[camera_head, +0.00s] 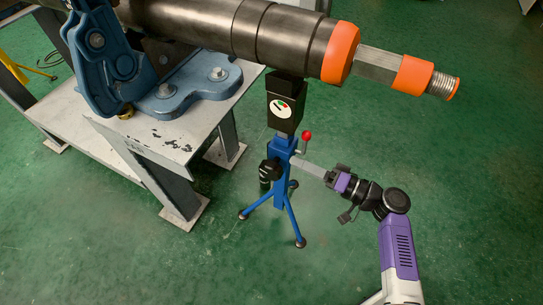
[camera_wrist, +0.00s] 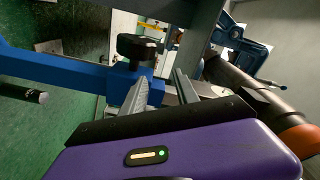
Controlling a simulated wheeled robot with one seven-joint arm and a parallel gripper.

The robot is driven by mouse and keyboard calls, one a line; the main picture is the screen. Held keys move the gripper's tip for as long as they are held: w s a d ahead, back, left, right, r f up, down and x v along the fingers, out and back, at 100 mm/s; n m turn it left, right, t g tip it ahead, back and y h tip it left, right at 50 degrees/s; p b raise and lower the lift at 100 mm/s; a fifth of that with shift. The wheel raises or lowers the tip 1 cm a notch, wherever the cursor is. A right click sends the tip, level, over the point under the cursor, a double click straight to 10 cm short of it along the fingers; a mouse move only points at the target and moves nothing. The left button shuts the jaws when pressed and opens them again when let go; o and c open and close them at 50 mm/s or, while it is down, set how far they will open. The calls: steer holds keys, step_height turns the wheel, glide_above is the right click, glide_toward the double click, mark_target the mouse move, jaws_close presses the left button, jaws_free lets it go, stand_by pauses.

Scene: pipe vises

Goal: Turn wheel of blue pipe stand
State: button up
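The blue pipe stand (camera_head: 283,152) stands upright on the floor on splayed legs, with its black head under the pipe. Its black wheel (camera_head: 269,171) is on the left side of the blue post in the head view. The wheel also shows in the wrist view (camera_wrist: 137,46), just beyond my fingers. A lever with a red ball (camera_head: 307,135) sticks out to the right of the post. My gripper (camera_head: 298,163) reaches in from the right, its fingertips close to the post. In the wrist view my gripper (camera_wrist: 160,82) has its two fingers apart with nothing clearly between them. I cannot tell whether a finger touches the post.
A large dark pipe (camera_head: 220,25) with orange rings runs overhead; it shows at right in the wrist view. A blue vise (camera_head: 200,85) sits on a worn metal table (camera_head: 150,140) left of the stand. The green floor at right is clear.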

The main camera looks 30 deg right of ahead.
mark_target(280, 171)
steer(key=f+m+p, duration=0.1)
steer(key=m, duration=0.5)
steer(key=a+f+m+p, duration=0.1)
steer(key=m, duration=0.5)
steer(key=s+m+p, duration=0.1)
steer(key=m, duration=0.5)
steer(key=shift+s+a+f+g+y, duration=0.1)
steer(key=shift+a+f+g+y, duration=0.2)
steer(key=shift+a+f, duration=0.1)
steer(key=shift+a+f+m, duration=0.1)
steer(key=shift+f+m, duration=0.1)
steer(key=shift+m, duration=0.8)
steer(key=m, duration=0.2)
steer(key=shift+s+m, duration=0.1)
steer(key=shift+m, duration=0.3)
steer(key=shift+b+x, duration=0.65)
steer(key=shift+x, duration=3.3)
jaws_close()
